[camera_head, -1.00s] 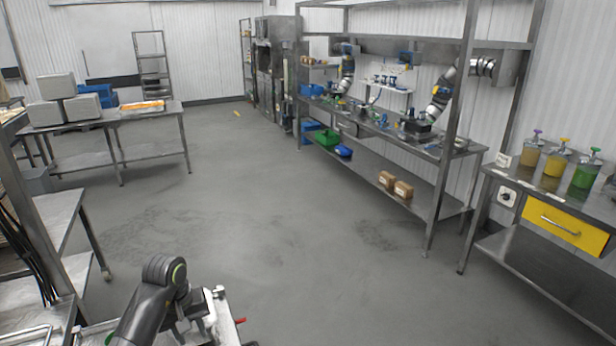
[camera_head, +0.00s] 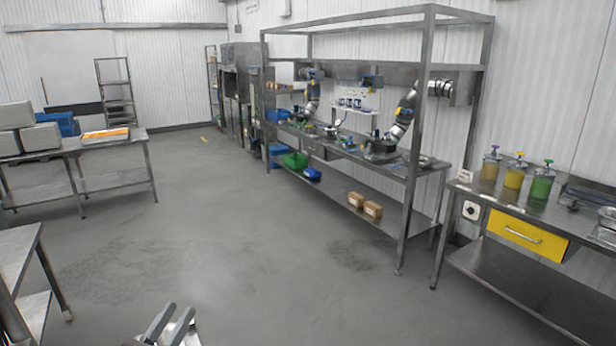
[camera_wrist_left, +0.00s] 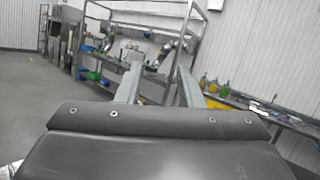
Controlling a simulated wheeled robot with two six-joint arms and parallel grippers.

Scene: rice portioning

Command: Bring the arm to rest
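My left gripper (camera_head: 180,310) shows at the bottom edge of the head view, low and left of centre. Its two grey fingers stand apart, pointing forward over the open floor. In the left wrist view the fingers (camera_wrist_left: 158,86) are also apart, with nothing between them but the distant room. My left arm behind the gripper is mostly below the picture. My right gripper is not in view.
A grey table corner (camera_head: 18,250) stands at left, near my left gripper. A steel shelf bench (camera_head: 405,220) and a counter with a yellow drawer (camera_head: 527,235) line the right side. The floor (camera_head: 220,230) between is clear.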

